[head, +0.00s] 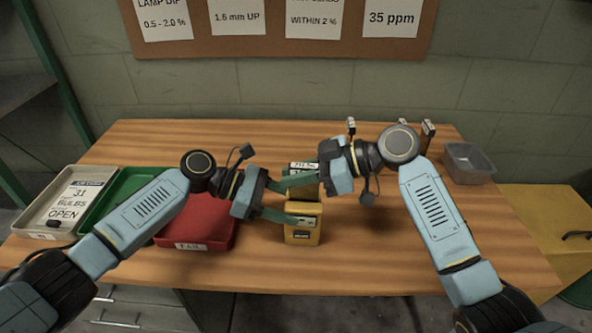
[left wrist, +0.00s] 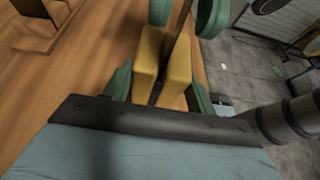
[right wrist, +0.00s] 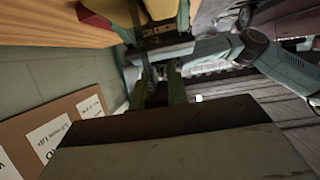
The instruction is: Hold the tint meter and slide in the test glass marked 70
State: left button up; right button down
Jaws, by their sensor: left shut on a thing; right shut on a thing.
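The yellow tint meter (head: 303,236) is upright above the middle of the bench, near its front. My left gripper (head: 292,216) is shut on it from the left. In the left wrist view the meter (left wrist: 148,68) shows two yellow sides with a narrow gap between them, flanked by green fingers. My right gripper (head: 300,181) is shut on a test glass (head: 303,166) just behind the meter; its white label is too small to read surely. A thin dark edge lies at the gap, but I cannot tell whether the glass is inside.
A red tray (head: 208,240) marked FAIL, a green tray (head: 98,222) and a pale tray (head: 40,222) with a card stand at the left. Small upright pieces (head: 428,132) and a grey bin (head: 468,162) are at the back right. The right front bench is clear.

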jog(key=shift+f, duration=0.9)
jog(key=shift+f, duration=0.6)
jog(key=c, duration=1.3)
grip_release()
jog(key=v, duration=1.2)
pick_arm(q)
jog(key=o, duration=0.9)
